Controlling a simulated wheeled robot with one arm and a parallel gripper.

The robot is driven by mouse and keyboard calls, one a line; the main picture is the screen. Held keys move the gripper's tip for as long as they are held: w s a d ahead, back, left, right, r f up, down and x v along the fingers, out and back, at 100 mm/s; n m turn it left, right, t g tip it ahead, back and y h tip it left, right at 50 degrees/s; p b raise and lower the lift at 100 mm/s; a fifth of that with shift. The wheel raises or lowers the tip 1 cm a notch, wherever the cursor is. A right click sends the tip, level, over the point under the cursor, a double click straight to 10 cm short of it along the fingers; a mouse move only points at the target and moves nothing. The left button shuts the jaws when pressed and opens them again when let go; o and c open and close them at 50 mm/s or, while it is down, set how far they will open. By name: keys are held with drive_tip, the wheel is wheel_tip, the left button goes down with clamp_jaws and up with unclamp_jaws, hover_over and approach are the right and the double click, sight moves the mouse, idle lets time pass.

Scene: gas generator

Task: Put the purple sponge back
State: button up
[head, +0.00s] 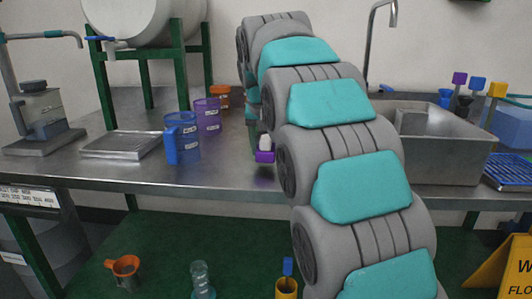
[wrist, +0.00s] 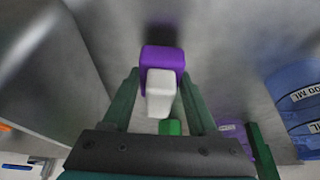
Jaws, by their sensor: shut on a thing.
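The purple sponge (head: 264,156) has a purple block and a white part. In the head view it hangs purple side down just left of my arm, over the metal counter near its front edge. In the wrist view the sponge (wrist: 162,57) is between the dark green fingers of my gripper (wrist: 162,85), with the white part toward the palm. My gripper is shut on it. In the head view my gripper is mostly hidden behind my arm. A gap between sponge and counter cannot be judged surely.
A blue jug (head: 183,140), purple jug (head: 207,117) and orange jug (head: 221,97) stand left of my gripper. A sink (head: 440,140) is on the right, with purple (head: 459,78), blue (head: 478,83) and yellow (head: 497,90) block-topped items behind it. A metal tray (head: 122,145) lies left.

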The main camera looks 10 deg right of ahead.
drive_tip(key=shift+f, duration=0.85)
drive_tip(key=shift+f, duration=0.1)
drive_tip(key=shift+f, duration=0.1)
drive_tip(key=o, duration=1.2)
drive_tip(key=shift+r, duration=0.35)
drive_tip(key=v, duration=1.1)
drive_tip(key=shift+s+r, duration=0.25)
drive_tip(key=shift+r, duration=0.05)
